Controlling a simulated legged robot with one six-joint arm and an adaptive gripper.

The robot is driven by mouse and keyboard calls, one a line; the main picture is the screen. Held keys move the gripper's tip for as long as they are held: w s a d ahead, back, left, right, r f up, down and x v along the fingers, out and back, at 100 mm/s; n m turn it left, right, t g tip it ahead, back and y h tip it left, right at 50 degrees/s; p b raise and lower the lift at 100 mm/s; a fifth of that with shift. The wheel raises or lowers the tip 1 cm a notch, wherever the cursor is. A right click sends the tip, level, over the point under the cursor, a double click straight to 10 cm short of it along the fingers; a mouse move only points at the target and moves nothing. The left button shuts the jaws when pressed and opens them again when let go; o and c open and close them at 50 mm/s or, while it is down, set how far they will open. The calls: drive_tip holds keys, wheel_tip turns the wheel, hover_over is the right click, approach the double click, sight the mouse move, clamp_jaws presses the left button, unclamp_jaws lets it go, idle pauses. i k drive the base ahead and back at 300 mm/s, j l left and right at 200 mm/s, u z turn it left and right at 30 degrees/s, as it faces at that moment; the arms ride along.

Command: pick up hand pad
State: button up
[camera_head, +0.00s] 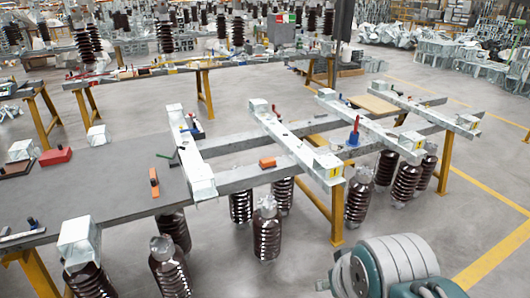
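I cannot tell for sure which item is the hand pad. A small orange block (267,163) lies on a grey beam right of the grey tabletop. An orange-and-dark handled item (154,183) stands near the tabletop's right part. A red block (55,156) lies on the left of the tabletop. A blue item with a red top (354,133) stands on the beams further right. Part of my arm shows at the bottom right, well apart from these items. My gripper's fingers do not show.
The grey tabletop (100,180) joins long metal beams with several pale crossbeams (290,140) on yellow legs. Brown ribbed insulators (267,230) stand on the floor below and in front. Open floor with yellow lines (490,265) lies to the right.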

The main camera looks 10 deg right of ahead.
sight(268, 163)
drive_tip(key=i, duration=2.3)
